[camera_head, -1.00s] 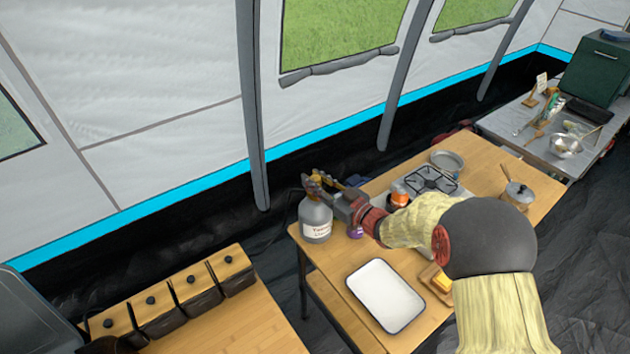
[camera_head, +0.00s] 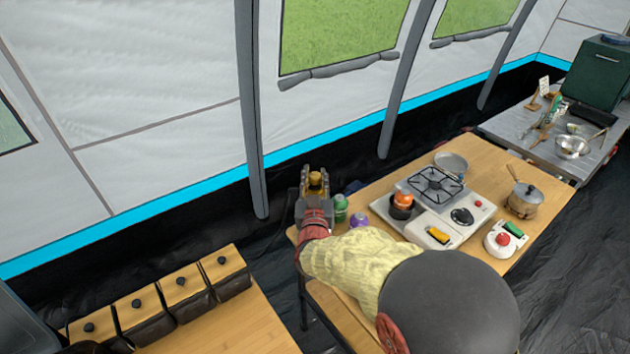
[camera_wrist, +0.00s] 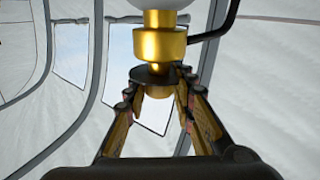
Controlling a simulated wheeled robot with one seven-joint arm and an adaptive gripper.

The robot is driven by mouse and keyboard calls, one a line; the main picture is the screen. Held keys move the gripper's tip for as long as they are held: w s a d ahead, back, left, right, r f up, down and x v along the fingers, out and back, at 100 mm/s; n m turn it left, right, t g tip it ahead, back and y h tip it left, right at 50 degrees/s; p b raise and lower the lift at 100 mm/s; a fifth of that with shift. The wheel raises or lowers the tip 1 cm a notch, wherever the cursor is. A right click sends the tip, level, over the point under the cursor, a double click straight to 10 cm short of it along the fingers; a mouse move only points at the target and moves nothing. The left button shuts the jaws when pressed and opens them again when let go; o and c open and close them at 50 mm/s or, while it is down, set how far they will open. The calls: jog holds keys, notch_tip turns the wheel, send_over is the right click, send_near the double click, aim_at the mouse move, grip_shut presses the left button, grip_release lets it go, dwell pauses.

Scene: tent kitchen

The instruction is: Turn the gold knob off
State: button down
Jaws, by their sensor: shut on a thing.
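The gold knob (camera_head: 316,180) shows between my gripper's fingers at the table's far left corner in the head view. In the wrist view the gold knob (camera_wrist: 158,47) is a shiny stepped cylinder with a dark disc below it. My gripper (camera_head: 315,176) has its fingers on either side of the gold part and is shut on it. The fingers (camera_wrist: 157,84) also show in the wrist view, reaching up to the disc. The exact contact is partly hidden. The grey bottle under the knob is hidden by my gripper and arm.
On the wooden table (camera_head: 478,160) stand a camp stove (camera_head: 436,181), an orange-topped item (camera_head: 403,202), a pot (camera_head: 525,198) and a green jar (camera_head: 341,207). A purple item (camera_head: 358,219) lies near my forearm. The tent wall and a grey pole (camera_head: 253,120) are close behind.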

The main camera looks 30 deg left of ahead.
aim_at(311, 180)
jog(key=m+t+h+p, duration=0.1)
jog(key=m+h, duration=0.1)
jog(key=h, duration=0.1)
jog(key=m+t+h+p, duration=0.1)
jog(key=m+h+p, duration=0.1)
jog(key=h, duration=0.1)
jog(key=shift+a+r+h, duration=0.15)
jog(key=shift+h, duration=0.15)
jog(key=shift+m+g+h+p, duration=0.15)
jog(key=shift+m+h+p, duration=0.6)
jog(key=shift+m+h, duration=0.6)
jog(key=shift+m+g+h+p, duration=0.15)
jog(key=shift+m+h+p, duration=0.65)
jog(key=shift+h, duration=0.95)
jog(key=shift+m+h, duration=0.25)
jog(key=shift+h, duration=0.05)
jog(key=c, duration=1.5)
grip_release()
jog(key=shift+d, duration=0.2)
jog(key=v, duration=0.7)
jog(key=shift+s+a, duration=0.15)
jog(key=shift+s, duration=0.05)
